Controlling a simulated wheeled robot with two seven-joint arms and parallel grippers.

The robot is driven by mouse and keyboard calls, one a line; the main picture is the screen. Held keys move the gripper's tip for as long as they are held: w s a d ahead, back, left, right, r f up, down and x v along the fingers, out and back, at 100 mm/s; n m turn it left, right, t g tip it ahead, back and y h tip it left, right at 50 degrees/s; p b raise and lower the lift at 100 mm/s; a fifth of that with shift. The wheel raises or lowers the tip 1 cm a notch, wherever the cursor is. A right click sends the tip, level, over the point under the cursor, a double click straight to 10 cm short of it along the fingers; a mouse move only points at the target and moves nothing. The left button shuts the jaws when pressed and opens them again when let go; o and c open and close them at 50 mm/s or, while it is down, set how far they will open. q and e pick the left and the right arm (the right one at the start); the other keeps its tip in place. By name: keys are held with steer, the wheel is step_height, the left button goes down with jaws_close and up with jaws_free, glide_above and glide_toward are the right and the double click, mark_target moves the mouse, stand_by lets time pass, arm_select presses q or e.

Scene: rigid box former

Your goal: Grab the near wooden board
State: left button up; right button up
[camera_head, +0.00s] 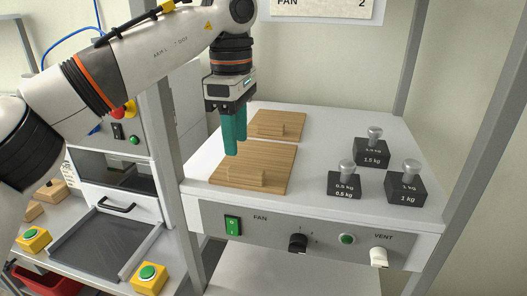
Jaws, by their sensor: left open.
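Two wooden boards lie flat on the white bench top, each with a small wooden block handle on it. The near wooden board (270,165) is closest to the bench's front edge, with its handle block (246,177) near its front side. The far wooden board (289,120) lies behind it. My left gripper (233,150) has teal fingers pointing down over the near board's left part. It is open and empty, and the fingers hide a little of both boards' left edges. I cannot tell the exact gap to the board. My right gripper is not in view.
Three dark weights (345,182), (405,186), (370,153) with metal knobs stand on the bench's right side. The front panel (320,240) carries a green switch and knobs. A grey post (168,150) stands left of the bench. The bench middle is free.

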mark_target(236, 168)
arm_select(q)
steer(key=shift+w+r, duration=0.1)
steer(key=shift+w, duration=0.1)
steer(key=shift+f, duration=0.2)
steer(key=shift+s+a+f+p, duration=0.1)
steer(key=shift+s+f+p, duration=0.1)
steer(key=shift+f, duration=0.4)
steer(key=shift+s+a+f+p, duration=0.1)
steer(key=shift+f+p, duration=0.1)
steer(key=shift+f, duration=0.4)
steer(key=f, duration=0.2)
steer(key=f+p, duration=0.1)
steer(key=shift+w+f, duration=0.2)
steer(key=shift+f, duration=0.55)
jaws_close()
steer(key=shift+r, duration=0.1)
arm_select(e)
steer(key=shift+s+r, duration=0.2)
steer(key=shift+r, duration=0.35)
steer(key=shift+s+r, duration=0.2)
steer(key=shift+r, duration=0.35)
